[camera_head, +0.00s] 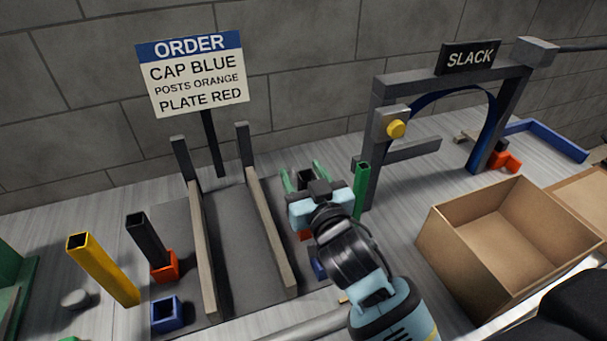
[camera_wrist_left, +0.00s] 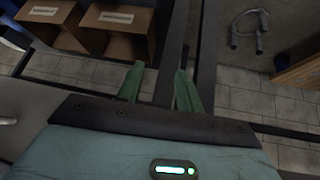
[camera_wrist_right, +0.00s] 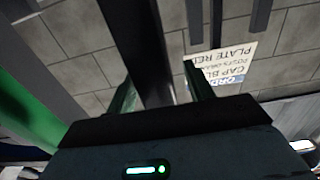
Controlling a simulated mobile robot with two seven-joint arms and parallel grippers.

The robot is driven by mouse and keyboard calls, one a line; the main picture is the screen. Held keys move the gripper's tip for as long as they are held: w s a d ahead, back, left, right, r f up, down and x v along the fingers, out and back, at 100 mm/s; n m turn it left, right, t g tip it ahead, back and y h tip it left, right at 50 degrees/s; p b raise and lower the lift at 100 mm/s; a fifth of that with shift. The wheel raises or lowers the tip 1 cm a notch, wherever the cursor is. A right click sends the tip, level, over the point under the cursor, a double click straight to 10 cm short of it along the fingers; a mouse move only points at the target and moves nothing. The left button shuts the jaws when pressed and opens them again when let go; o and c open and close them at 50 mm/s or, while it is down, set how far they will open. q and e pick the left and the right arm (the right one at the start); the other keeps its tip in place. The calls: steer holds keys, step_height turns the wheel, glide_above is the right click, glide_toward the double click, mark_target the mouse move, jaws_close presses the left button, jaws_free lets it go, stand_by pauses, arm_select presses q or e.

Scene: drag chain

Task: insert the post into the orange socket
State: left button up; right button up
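My right gripper (camera_head: 304,176) is low over the middle of the table, with green fingers apart. A dark hollow post (camera_head: 306,178) stands between them; it also shows in the right wrist view (camera_wrist_right: 150,45), off-centre, with a gap to one finger. An orange socket (camera_head: 305,235) shows partly behind my right gripper; whether the post is seated in it is hidden. Another orange socket (camera_head: 165,266) at the left has a tilted-looking black post (camera_head: 147,238) in it. My left gripper (camera_wrist_left: 160,80) is out of the head view; its fingers are apart and nothing shows held.
A yellow post (camera_head: 103,270) and blue socket (camera_head: 167,314) stand at left. Another blue socket (camera_head: 319,269) is near my right gripper. A green post (camera_head: 361,190) stands just right of it. Rails (camera_head: 271,230), the SLACK frame (camera_head: 378,130) and a cardboard box (camera_head: 455,255) bound the space.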

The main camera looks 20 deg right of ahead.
stand_by(0.3)
steer(key=s, duration=0.8)
steer(key=shift+d, duration=0.15)
steer(key=shift+f, duration=0.1)
stand_by(0.5)
